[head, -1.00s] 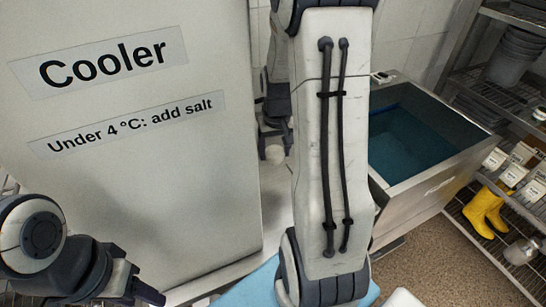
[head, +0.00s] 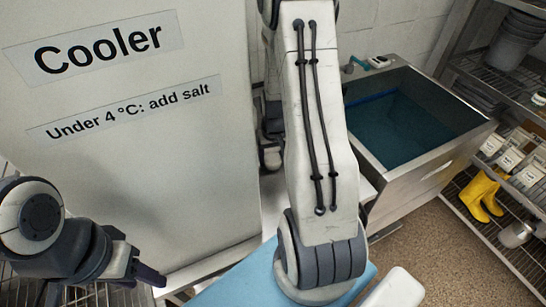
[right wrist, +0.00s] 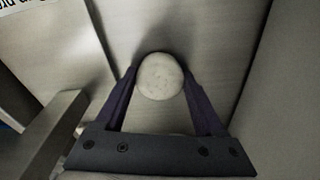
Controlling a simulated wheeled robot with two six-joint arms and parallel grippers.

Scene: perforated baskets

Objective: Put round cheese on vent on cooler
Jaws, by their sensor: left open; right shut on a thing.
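The round cheese (right wrist: 160,76) is a pale disc in the right wrist view. My right gripper (right wrist: 160,82) is shut on it, with one dark finger on each side. In the head view my right arm hides most of that gripper. The cooler (head: 130,195) is the large pale box at the left of the head view, with "Cooler" and "Under 4 °C: add salt" labels. I cannot make out its vent in these frames. My left gripper (head: 150,276) is open and empty in front of the cooler's lower part.
A steel sink (head: 415,165) with blue-green water stands to the right of my right arm. A wire shelf with yellow boots (head: 485,195) and white packets is at the far right. A blue surface (head: 235,285) lies below my right arm.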

